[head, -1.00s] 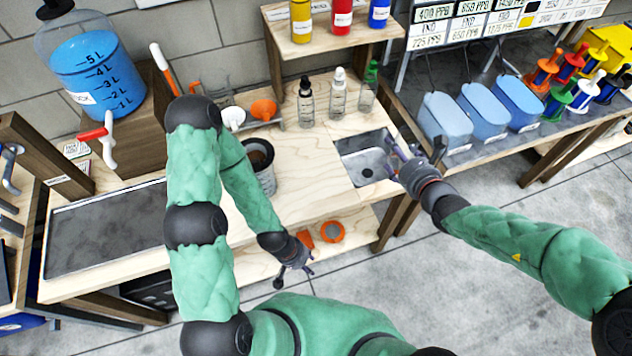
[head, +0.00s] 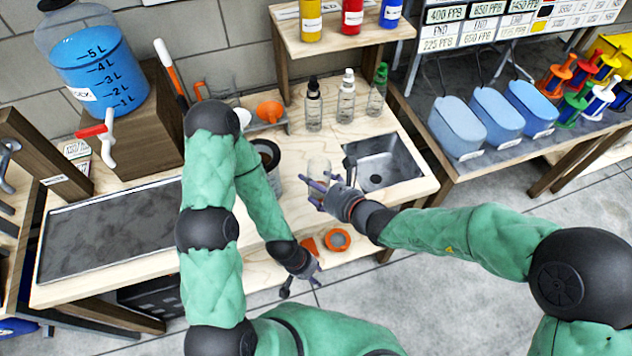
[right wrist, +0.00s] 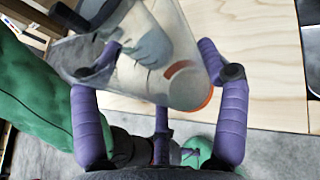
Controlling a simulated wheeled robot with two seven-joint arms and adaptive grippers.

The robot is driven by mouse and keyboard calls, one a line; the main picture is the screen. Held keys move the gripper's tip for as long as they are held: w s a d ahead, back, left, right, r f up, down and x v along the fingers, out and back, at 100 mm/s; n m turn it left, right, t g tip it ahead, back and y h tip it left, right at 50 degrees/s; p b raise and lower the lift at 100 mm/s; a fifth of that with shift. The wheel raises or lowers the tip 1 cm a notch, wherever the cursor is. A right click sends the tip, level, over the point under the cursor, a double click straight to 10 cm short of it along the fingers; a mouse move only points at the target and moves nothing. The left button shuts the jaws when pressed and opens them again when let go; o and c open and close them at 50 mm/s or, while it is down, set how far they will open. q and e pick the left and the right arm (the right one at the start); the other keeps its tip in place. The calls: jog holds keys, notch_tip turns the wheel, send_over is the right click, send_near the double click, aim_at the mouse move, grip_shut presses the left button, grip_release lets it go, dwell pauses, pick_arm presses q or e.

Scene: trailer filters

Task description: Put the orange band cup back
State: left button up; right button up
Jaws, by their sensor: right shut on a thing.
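The orange band cup (right wrist: 160,60) is clear, with an orange rim, and lies tilted between the purple fingers of my right gripper (right wrist: 160,85) in the right wrist view. In the head view the cup (head: 318,170) is a faint clear shape at the fingertips of my right gripper (head: 328,190), over the counter just left of the sink. My right gripper is shut on it. My left gripper (head: 308,270) hangs low at the counter's front, away from the cup; its fingers are too small to read.
The steel sink (head: 385,165) is right of the cup. Dropper bottles (head: 345,98) stand behind on the wooden counter (head: 400,125). An orange funnel (head: 269,111) and a dark-topped container (head: 266,155) are further left. An orange ring (head: 337,240) lies on the lower shelf.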

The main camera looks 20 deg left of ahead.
jog(key=w+f+b, duration=0.1)
jog(key=w+f, duration=0.1)
jog(key=w+a+f+b, duration=0.1)
jog(key=w+f, duration=0.1)
jog(key=w, duration=0.1)
jog(key=w+a+f, duration=0.1)
jog(key=w+f, duration=0.2)
jog(key=shift+a+b, duration=0.25)
jog(key=shift+b, duration=0.15)
jog(key=shift+w+f, duration=0.2)
jog(key=shift+f, duration=0.2)
jog(key=shift+f+b, duration=0.85)
jog(key=shift+f, duration=0.55)
jog(key=shift+f, duration=0.15)
jog(key=o, duration=1.3)
